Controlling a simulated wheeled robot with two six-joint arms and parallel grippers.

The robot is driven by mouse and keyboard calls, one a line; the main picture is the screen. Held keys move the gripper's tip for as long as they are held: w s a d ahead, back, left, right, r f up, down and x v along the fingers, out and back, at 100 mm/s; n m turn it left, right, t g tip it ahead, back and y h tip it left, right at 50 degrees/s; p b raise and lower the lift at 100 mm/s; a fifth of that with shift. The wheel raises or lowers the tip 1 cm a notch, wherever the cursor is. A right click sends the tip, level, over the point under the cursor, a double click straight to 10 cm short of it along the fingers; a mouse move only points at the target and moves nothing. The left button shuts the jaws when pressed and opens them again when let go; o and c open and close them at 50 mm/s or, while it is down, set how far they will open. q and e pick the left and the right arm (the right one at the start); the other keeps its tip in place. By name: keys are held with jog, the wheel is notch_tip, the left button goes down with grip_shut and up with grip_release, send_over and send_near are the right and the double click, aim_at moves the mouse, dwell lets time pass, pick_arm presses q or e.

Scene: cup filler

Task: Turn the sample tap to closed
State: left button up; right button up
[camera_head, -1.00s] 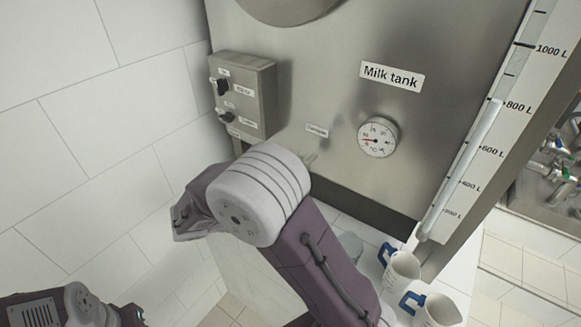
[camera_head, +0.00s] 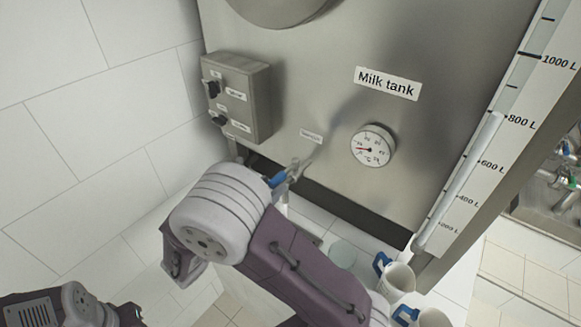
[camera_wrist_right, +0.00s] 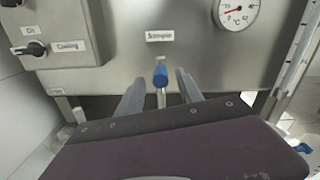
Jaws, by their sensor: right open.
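The sample tap (camera_head: 292,171) sticks out low on the front of the milk tank, under a small label. Its blue handle (camera_head: 277,180) shows just past my right wrist in the head view. In the right wrist view the blue handle (camera_wrist_right: 160,75) stands between the two grey fingers of my right gripper (camera_wrist_right: 160,84), which is open with gaps on both sides. I cannot tell how deep the handle sits between them. In the head view my right arm hides these fingers. Of my left arm only a link shows at the lower left.
A control box (camera_head: 238,97) with two black knobs is left of the tap. A dial gauge (camera_head: 373,146) is right of it. Cups with blue handles (camera_head: 398,275) stand below right, near a round translucent item (camera_head: 342,254). A level scale (camera_head: 490,150) runs down the tank's right side.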

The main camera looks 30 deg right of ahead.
aim_at(288, 169)
jog(key=d, duration=0.1)
jog(key=d+p, duration=0.1)
jog(key=shift+w+d+r, duration=0.3)
jog(key=shift+r, duration=0.1)
jog(key=x, duration=0.3)
jog(key=f+p+x, duration=0.1)
jog(key=x, duration=0.1)
jog(key=shift+w+d, duration=0.25)
jog(key=shift+w, duration=0.05)
jog(key=shift+s+a+r, duration=0.15)
jog(key=shift+s+a, duration=0.05)
jog(key=shift+a, duration=0.3)
jog(key=shift+c, duration=1.2)
pick_arm(q)
jog(key=shift+s+a+r, duration=0.1)
jog(key=shift+a+r, duration=0.05)
jog(key=shift+r, duration=0.5)
jog(key=shift+a+r, duration=0.1)
jog(key=shift+r, duration=0.5)
pick_arm(e)
grip_shut()
